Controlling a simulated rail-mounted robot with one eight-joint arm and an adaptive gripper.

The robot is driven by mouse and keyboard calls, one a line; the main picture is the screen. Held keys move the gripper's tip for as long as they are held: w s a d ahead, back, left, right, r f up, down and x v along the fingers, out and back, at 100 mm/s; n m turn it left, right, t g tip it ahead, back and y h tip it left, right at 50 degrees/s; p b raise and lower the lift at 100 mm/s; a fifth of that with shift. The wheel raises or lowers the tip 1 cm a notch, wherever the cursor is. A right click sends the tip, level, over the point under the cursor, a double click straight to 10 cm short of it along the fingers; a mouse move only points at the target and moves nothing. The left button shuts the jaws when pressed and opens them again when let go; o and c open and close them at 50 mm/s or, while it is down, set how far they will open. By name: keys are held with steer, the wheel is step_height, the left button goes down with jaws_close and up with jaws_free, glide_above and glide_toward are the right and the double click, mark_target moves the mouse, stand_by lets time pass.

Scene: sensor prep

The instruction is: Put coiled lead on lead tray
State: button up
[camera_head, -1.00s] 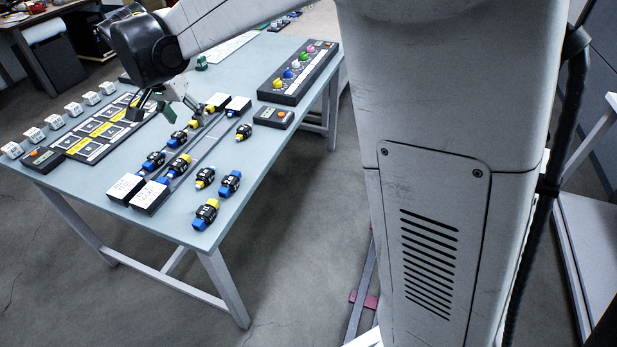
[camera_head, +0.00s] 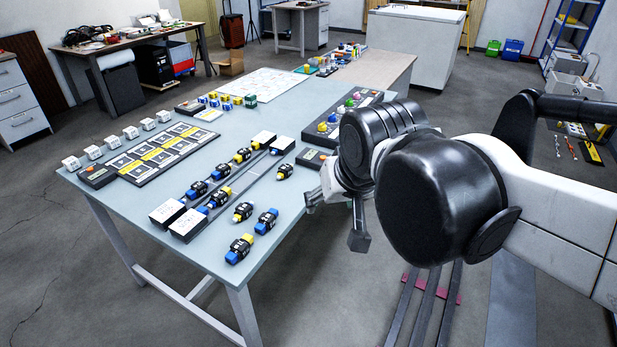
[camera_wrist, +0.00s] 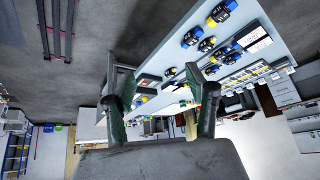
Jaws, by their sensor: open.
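My gripper (camera_head: 335,215) is open and empty, in the air beside the right edge of the blue-grey table (camera_head: 150,196). In the wrist view its two fingers (camera_wrist: 158,78) stand apart with nothing between them. Several black cylindrical pieces with blue, yellow or white ends lie on the table, among them one near the front corner (camera_head: 239,248) and one beside it (camera_head: 265,221). They also show in the wrist view (camera_wrist: 222,12). I cannot make out which thing is the coiled lead or the lead tray. My arm hides part of the table's right side.
Dark rails (camera_head: 235,185) with white-topped blocks (camera_head: 188,224) run across the table. A panel with yellow strips (camera_head: 170,150), white cubes (camera_head: 100,152) and a panel with coloured knobs (camera_head: 330,122) stand around them. A paler bench (camera_head: 375,68) is behind. The front-left tabletop is clear.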

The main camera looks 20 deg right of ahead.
steer(key=shift+n+t, duration=0.4)
steer(key=shift+n, duration=0.1)
steer(key=s+f, duration=0.1)
steer(key=s+d+f, duration=0.1)
steer(key=s, duration=0.2)
steer(key=shift+s+d+f, duration=0.15)
steer(key=shift+s+f, duration=0.25)
